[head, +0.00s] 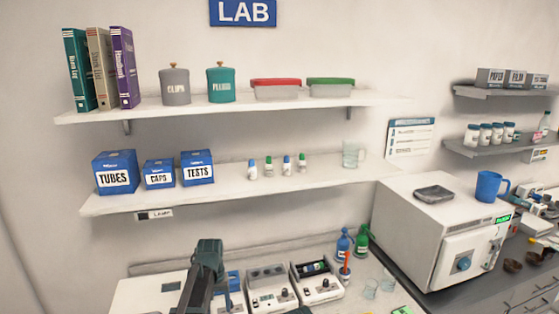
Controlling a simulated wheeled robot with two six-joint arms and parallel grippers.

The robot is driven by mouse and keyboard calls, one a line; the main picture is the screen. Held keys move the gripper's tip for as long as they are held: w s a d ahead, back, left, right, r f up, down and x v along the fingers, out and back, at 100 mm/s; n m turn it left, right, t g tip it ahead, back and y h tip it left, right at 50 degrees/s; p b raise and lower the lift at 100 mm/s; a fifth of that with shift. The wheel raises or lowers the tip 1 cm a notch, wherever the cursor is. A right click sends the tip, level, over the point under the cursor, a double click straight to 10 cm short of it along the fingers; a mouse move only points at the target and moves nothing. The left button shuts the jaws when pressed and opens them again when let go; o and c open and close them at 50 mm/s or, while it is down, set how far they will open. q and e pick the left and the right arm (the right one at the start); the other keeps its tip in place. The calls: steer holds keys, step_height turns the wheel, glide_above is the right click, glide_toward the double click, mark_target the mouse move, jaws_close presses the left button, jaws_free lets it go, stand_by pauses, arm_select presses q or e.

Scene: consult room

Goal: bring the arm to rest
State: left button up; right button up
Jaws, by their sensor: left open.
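My left gripper (206,257) is a dark grey-green shape at the bottom, left of centre. It stands in front of the white counter and its devices, below the lower shelf. It is open and I see nothing held in it. It hides part of a blue item behind it. My right gripper is not clearly visible.
White devices (270,288) stand on the counter beside my gripper, with blue and green bottles (343,245) further right. Above are a lower shelf (225,194) with blue boxes and small vials, and an upper shelf (220,108) with books and jars. A white oven-like box (425,225) stands right.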

arm_select(q)
steer(key=s+d+f+m+b, duration=0.2)
steer(key=s+d+f+b, duration=0.2)
steer(key=s, duration=0.4)
steer(key=s+d+f+m+b, duration=0.1)
steer(key=s+d+f+b, duration=0.4)
steer(key=s, duration=0.3)
steer(key=s+d+f+m+y+b, duration=0.1)
steer(key=s+d+f+b, duration=0.3)
steer(key=s, duration=0.4)
steer(key=shift+d+f+m, duration=0.15)
steer(key=shift+f+m, duration=0.05)
steer(key=shift+m, duration=0.6)
arm_select(e)
step_height(320, 180, down, 14)
steer(key=shift+r, duration=0.25)
